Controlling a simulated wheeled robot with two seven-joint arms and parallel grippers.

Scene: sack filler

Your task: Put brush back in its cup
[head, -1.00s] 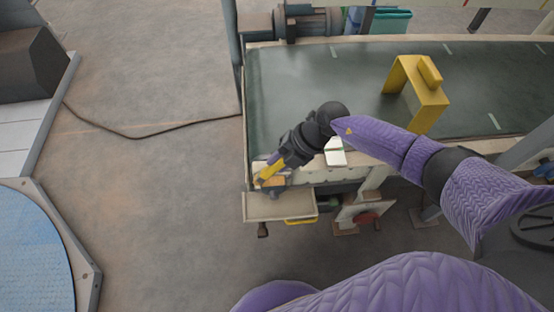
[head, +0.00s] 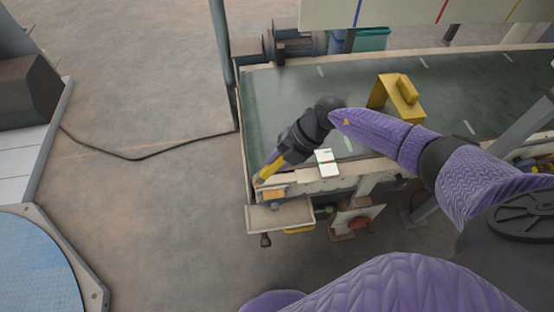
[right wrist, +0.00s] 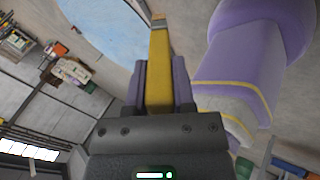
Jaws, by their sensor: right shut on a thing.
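My right gripper (head: 270,170) is shut on a yellow bar-like thing, which I take to be the brush (right wrist: 160,70). In the right wrist view, the bar stands upright between the two fingers and has a grey band and a tan end at the top. In the head view, the gripper hangs over the near left corner of the conveyor table. Just below it is a small orange and blue-grey thing (head: 275,194) at the tray's back edge; I cannot tell whether this is the cup. My left gripper is out of view.
A cream tray (head: 280,216) juts from the table's near side. A white card (head: 327,163) lies on the near edge. A yellow bracket (head: 398,97) stands on the dark green conveyor belt (head: 285,115).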

